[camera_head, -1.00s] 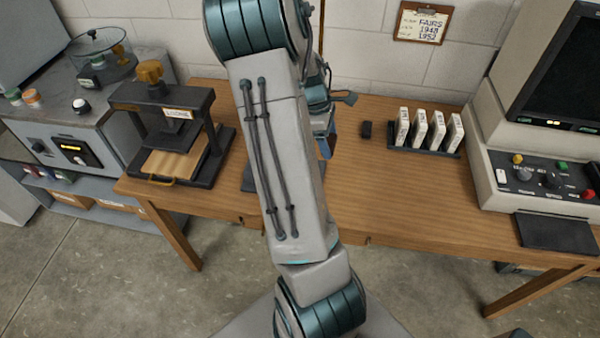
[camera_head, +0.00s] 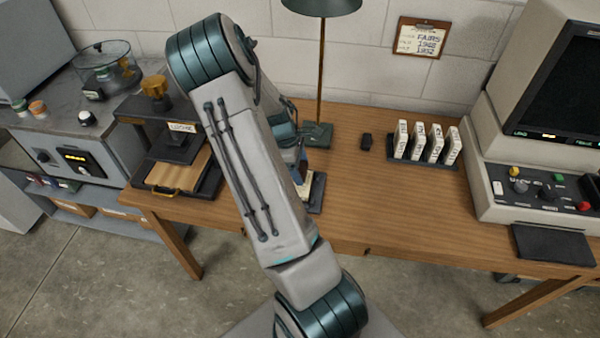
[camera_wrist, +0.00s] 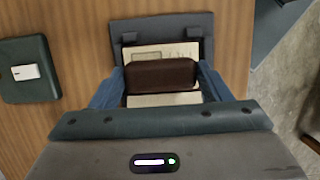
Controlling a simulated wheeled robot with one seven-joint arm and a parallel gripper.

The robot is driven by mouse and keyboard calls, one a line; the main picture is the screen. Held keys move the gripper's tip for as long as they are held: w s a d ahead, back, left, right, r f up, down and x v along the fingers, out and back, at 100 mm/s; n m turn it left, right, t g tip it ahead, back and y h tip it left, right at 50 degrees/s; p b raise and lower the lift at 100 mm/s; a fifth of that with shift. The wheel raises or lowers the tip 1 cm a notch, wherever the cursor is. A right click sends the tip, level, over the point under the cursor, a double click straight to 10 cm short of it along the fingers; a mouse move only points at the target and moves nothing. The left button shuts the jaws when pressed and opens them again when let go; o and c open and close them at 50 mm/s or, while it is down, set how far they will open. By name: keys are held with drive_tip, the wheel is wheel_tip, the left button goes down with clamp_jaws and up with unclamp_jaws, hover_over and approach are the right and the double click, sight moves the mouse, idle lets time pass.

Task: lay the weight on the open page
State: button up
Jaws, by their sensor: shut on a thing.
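The weight (camera_wrist: 162,75), a dark brown block, is held between the two blue fingers of my gripper (camera_wrist: 160,84) in the wrist view. Below it lies the open page (camera_wrist: 150,53), cream-coloured, on a dark grey holder (camera_wrist: 122,28). The weight covers the middle of the page; I cannot tell whether it touches it. In the head view the page (camera_head: 318,187) and holder (camera_head: 316,207) show partly beside my arm, which hides most of my gripper.
A green lamp base (camera_head: 316,135) stands behind the page; it also shows in the wrist view (camera_wrist: 28,70). A small black object (camera_head: 366,142) and a rack of white boxes (camera_head: 423,160) stand to the right. A press (camera_head: 170,150) is at left.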

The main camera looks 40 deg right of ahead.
drive_tip(key=shift+f+p, duration=0.3)
drive_tip(key=shift+f, duration=1.45)
drive_tip(key=shift+f, duration=0.2)
drive_tip(key=o, duration=1.2)
drive_tip(key=shift+c, duration=0.2)
drive_tip(key=shift+r, duration=0.15)
